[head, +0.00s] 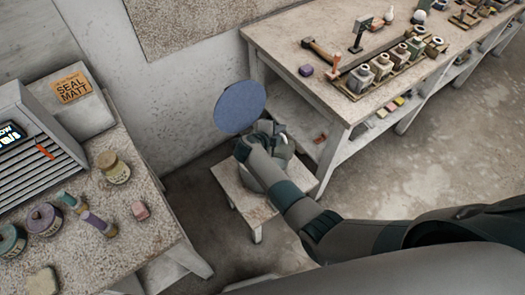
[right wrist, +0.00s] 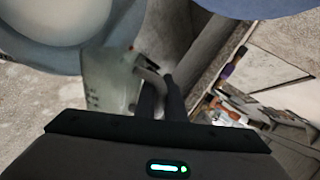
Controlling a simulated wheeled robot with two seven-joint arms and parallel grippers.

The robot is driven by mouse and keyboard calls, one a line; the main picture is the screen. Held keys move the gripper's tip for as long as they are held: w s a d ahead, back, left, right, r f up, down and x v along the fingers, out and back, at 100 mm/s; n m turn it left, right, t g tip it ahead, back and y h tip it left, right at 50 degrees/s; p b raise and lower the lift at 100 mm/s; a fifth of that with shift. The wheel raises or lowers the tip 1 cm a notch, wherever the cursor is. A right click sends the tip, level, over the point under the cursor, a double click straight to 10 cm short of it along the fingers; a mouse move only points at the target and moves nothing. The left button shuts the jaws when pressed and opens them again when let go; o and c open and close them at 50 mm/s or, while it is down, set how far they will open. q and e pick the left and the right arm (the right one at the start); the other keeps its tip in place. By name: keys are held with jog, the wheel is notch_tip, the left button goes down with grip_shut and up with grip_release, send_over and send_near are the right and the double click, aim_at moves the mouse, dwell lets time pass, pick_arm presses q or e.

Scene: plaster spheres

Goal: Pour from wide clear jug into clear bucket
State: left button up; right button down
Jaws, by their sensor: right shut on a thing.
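My right gripper (head: 262,130) is above a low stool, with its arm coming in from the right. In the right wrist view, its dark fingers (right wrist: 160,100) are shut around the handle of a pale, see-through vessel (right wrist: 103,80), which looks like the wide clear jug. In the head view the gripper and arm hide most of the jug. A flat blue oval (head: 240,107) shows just beyond the gripper; I cannot tell whether it is a separate disc. I cannot make out the clear bucket for sure; the arm covers much of the stool. My left gripper is out of view.
The small stool (head: 228,182) stands on the floor between two tables. The left table (head: 105,215) holds jars, small bottles and a grey box. The right workbench (head: 290,40) holds a hammer and a tray of jars. Open floor lies at the right.

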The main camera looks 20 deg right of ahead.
jog(key=shift+s+d+p, duration=0.3)
jog(key=shift+d+p, duration=0.05)
jog(key=shift+p, duration=0.05)
jog(key=shift+s+d+f+m+t+y+p, duration=0.15)
jog(key=shift+s+d+m+t+y+p, duration=0.2)
jog(key=shift+s+d+m+t+y, duration=0.25)
jog(key=shift+s+d+f+m+t+y+p, duration=0.15)
jog(key=shift+s+d+m+t+y+p, duration=0.25)
jog(key=shift+s+d+m, duration=0.2)
jog(key=shift+s+d+f+m+t+y, duration=0.15)
jog(key=shift+s+d+m+t+y, duration=0.25)
jog(key=shift+d+y, duration=0.15)
